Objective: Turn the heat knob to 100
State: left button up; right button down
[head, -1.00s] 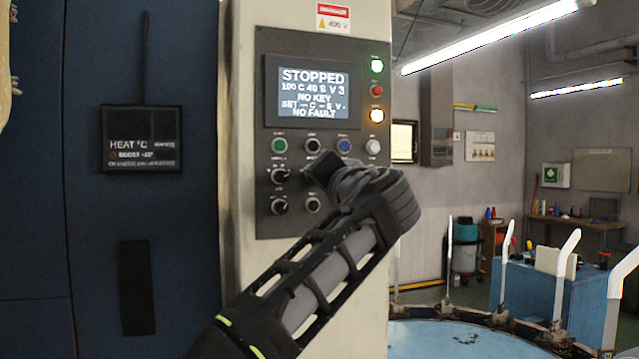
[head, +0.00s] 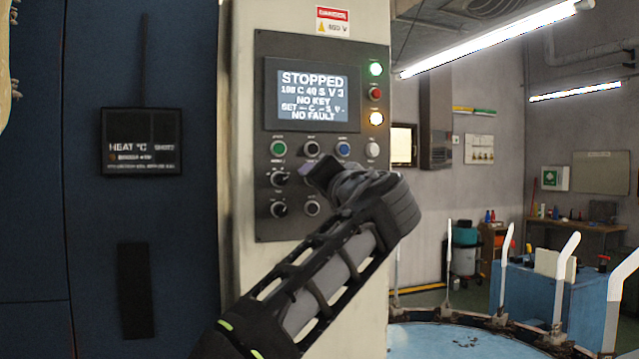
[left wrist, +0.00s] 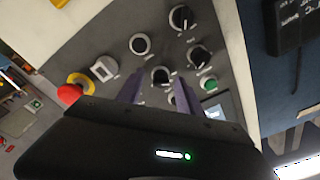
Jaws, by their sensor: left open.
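The grey control panel (head: 262,130) stands on a pale column. Its screen (head: 312,92) reads STOPPED, with a small temperature figure I cannot read surely, then NO KEY and NO FAULT. Two black knobs (head: 279,178) (head: 279,209) show left of my left gripper (head: 316,170). That gripper is in front of the panel and hides the control behind it. In the left wrist view the open fingers (left wrist: 157,91) point at a black knob (left wrist: 160,76) lying between their tips; contact is unclear. Knob labels are too blurred to tell which is heat. My right gripper is not in view.
A red emergency button (left wrist: 70,93) with a yellow collar sits on the panel. Push buttons (head: 279,148) line up under the screen. A dark HEAT °C display (head: 141,142) is on the blue cabinet at left. A round blue table (head: 440,338) stands at lower right.

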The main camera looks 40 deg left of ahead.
pick_arm(q)
jog(key=b+v, duration=0.2)
jog(key=v, duration=0.5)
jog(key=shift+s+d, duration=0.25)
jog(key=shift+d, duration=0.05)
jog(key=shift+f, duration=0.1)
